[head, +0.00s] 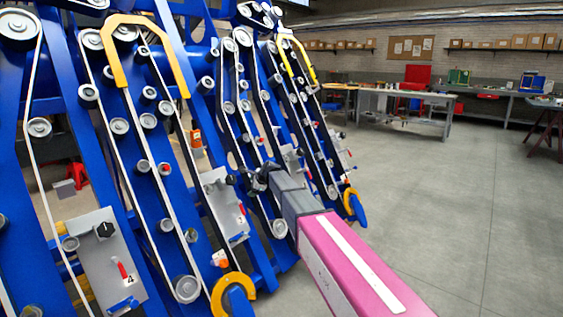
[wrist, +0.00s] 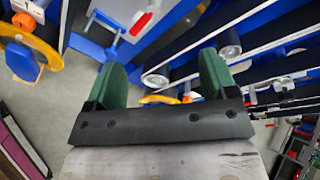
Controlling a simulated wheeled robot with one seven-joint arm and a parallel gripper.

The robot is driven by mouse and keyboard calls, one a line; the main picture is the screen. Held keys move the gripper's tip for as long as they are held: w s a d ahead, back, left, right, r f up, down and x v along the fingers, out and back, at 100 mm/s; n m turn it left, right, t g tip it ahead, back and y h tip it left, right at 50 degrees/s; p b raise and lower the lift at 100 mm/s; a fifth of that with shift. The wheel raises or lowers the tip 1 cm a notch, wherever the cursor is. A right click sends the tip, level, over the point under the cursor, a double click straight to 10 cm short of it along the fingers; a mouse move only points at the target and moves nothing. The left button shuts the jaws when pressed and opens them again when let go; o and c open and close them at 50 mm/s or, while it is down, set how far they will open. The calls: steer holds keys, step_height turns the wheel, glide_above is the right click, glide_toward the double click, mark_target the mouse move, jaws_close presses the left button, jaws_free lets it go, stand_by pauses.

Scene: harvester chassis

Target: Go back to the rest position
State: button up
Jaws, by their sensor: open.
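My gripper (wrist: 162,80) shows in the wrist view with two green fingers spread apart and nothing between them. In the head view my pink and grey arm reaches forward from the lower right, and its dark end (head: 262,178) is close in front of the blue harvester chassis (head: 70,130). The fingers cannot be made out clearly there. In the wrist view, belts and rollers (wrist: 228,52) of the chassis lie beyond the fingers. I cannot tell whether the gripper touches any part.
Grey plates with red handles (head: 125,268) and yellow curved guards (head: 232,290) stick out from the chassis near my arm. Open grey floor (head: 450,200) lies to the right. Workbenches (head: 405,108) stand at the back.

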steer(key=s+d+f+n+g+h, duration=0.2)
steer(key=s+d+f+n, duration=0.3)
steer(key=s+d, duration=0.6)
steer(key=s+d+f+n+g+h, duration=0.2)
steer(key=s+d+f+n, duration=0.3)
steer(key=s+d, duration=0.6)
steer(key=s+d+f+n+g+h, duration=0.2)
steer(key=s+d+f+n, duration=0.4)
steer(key=s+d, duration=0.5)
steer(key=s+f, duration=0.2)
steer(key=s, duration=0.4)
steer(key=shift+s+d+g+h, duration=0.15)
steer(key=shift+s+g+h, duration=0.05)
steer(key=shift+g+h, duration=0.2)
